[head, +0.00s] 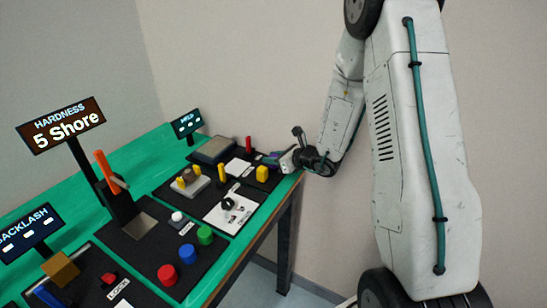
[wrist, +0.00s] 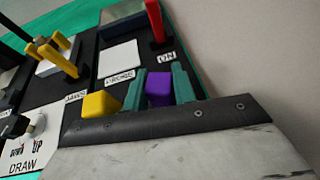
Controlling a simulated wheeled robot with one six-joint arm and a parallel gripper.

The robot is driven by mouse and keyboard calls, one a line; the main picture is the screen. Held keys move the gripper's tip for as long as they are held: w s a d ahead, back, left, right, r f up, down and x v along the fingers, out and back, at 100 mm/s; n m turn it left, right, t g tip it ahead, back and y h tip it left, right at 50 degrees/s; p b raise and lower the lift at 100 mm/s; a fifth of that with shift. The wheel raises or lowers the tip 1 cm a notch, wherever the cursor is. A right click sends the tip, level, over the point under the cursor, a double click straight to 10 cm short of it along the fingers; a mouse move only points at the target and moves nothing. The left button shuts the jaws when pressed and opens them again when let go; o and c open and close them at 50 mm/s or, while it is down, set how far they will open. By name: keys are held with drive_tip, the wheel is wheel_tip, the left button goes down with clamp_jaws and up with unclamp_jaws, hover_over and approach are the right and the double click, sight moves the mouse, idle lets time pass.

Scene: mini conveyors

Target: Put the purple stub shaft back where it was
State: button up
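The purple stub shaft (wrist: 158,88) shows in the wrist view between the two teal fingers of my gripper (wrist: 159,90). Both fingers meet its sides, and its lower part is hidden behind the dark edge of my wrist. In the head view my gripper (head: 283,158) is at the far right end of the green table, by the dark panel with the yellow block (head: 262,173). The stub shaft is only a small purple patch there. I cannot tell whether it touches the panel.
The yellow block (wrist: 100,103) stands just left of my gripper. A red post (wrist: 154,22), a white pad (wrist: 121,57) and a yellow fork-like fixture (wrist: 58,57) stand beyond. Displays, including the hardness sign (head: 62,125), and coloured buttons (head: 167,274) line the table. A wall is close on the right.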

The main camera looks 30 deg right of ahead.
drive_tip(key=o, duration=0.4)
